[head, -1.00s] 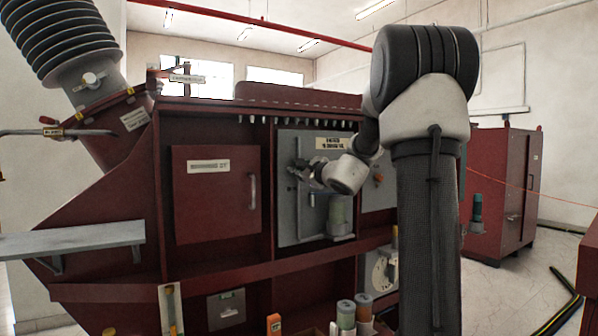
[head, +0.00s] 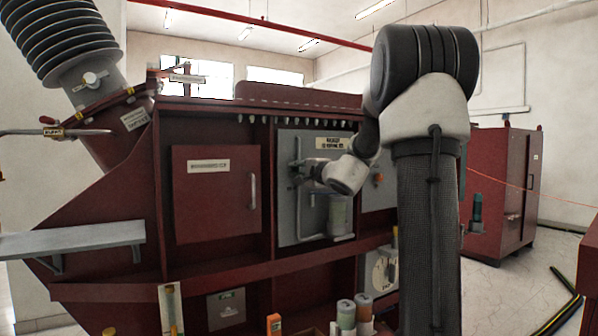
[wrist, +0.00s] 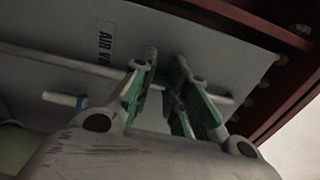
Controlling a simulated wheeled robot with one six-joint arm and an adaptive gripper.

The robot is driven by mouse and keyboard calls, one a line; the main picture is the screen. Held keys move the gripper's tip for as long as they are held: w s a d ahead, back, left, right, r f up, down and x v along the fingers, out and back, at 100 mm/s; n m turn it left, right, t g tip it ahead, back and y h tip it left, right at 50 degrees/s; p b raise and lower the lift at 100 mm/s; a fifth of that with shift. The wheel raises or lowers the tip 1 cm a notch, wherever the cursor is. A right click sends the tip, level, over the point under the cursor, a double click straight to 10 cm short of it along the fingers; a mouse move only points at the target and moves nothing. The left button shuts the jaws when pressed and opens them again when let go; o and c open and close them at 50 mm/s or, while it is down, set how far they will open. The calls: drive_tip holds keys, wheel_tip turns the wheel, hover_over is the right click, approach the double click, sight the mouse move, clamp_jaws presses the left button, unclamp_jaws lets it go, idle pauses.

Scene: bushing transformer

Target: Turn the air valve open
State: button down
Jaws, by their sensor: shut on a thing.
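The air valve's pipe runs along a grey panel (head: 288,225), under a white label (head: 331,143). In the wrist view the pipe (wrist: 65,57) crosses the panel, and a partly cut-off label (wrist: 105,40) reads "AIR V". My gripper (head: 298,172) is at the panel's upper left part. In the wrist view my gripper (wrist: 170,98), with green-edged fingers, is shut on the air valve handle at the pipe.
A small white-and-blue fitting (wrist: 65,99) stands out beside the pipe. A greenish cylinder (head: 339,212) stands right of the pipe. A dark red frame edge (wrist: 245,22) borders the panel. A red door (head: 215,195) is to the left, and a grey shelf (head: 70,240) farther left.

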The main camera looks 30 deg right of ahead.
idle(0.4)
drive_tip(key=c, duration=0.6)
unclamp_jaws()
drive_tip(key=shift+c, duration=0.2)
drive_tip(key=shift+s, duration=0.1)
drive_tip(key=s, duration=1.1)
drive_tip(key=shift+s+d, duration=0.15)
drive_tip(key=shift+s, duration=0.25)
